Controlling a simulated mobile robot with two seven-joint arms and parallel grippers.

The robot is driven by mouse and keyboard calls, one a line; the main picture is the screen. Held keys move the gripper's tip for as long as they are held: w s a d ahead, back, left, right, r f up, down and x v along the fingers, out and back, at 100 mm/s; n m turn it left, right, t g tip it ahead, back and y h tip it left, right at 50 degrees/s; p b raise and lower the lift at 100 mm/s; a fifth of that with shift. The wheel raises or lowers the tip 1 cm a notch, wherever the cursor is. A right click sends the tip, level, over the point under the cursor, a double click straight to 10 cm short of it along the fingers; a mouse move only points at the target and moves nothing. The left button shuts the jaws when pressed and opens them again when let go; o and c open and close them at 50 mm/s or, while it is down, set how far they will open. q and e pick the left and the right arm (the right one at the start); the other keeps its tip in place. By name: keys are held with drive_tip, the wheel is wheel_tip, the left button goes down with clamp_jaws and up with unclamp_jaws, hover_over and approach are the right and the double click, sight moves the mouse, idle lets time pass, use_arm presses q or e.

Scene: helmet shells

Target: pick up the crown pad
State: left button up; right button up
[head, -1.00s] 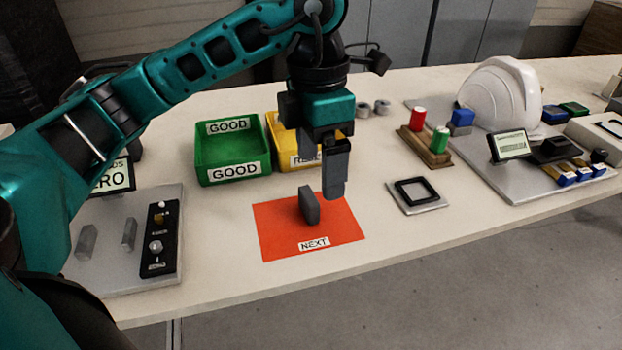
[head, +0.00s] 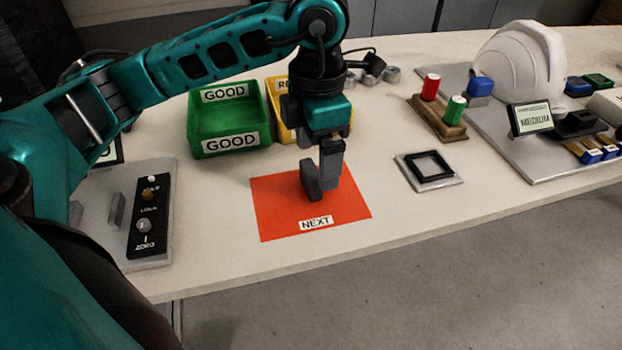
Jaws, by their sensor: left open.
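The crown pad, a small dark grey slab (head: 309,183), stands upright on the orange NEXT mat (head: 277,216). My left gripper (head: 328,172) points down at the pad, with its jaws open. A finger shows just right of the pad and overlaps its edge in the picture. The other finger is hard to make out, so I cannot tell whether the jaws touch the pad or straddle it. My right gripper is not in view.
A green GOOD bin (head: 228,122) and a yellow bin (head: 288,112) stand behind the mat. A plate with a black square frame (head: 432,170) lies to the right. A white helmet shell (head: 520,65) stands at back right. A control panel (head: 148,222) is at left.

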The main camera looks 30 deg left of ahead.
sight(312, 168)
use_arm(q)
drive_tip(key=f, duration=0.3)
drive_tip(key=f+b, duration=0.1)
drive_tip(key=shift+s+a+f, duration=0.2)
drive_tip(key=shift+s+f, duration=0.05)
drive_tip(key=shift+f, duration=0.1)
drive_tip(key=shift+c, duration=0.3)
drive_tip(key=c, duration=1)
drive_tip(key=shift+r, duration=0.2)
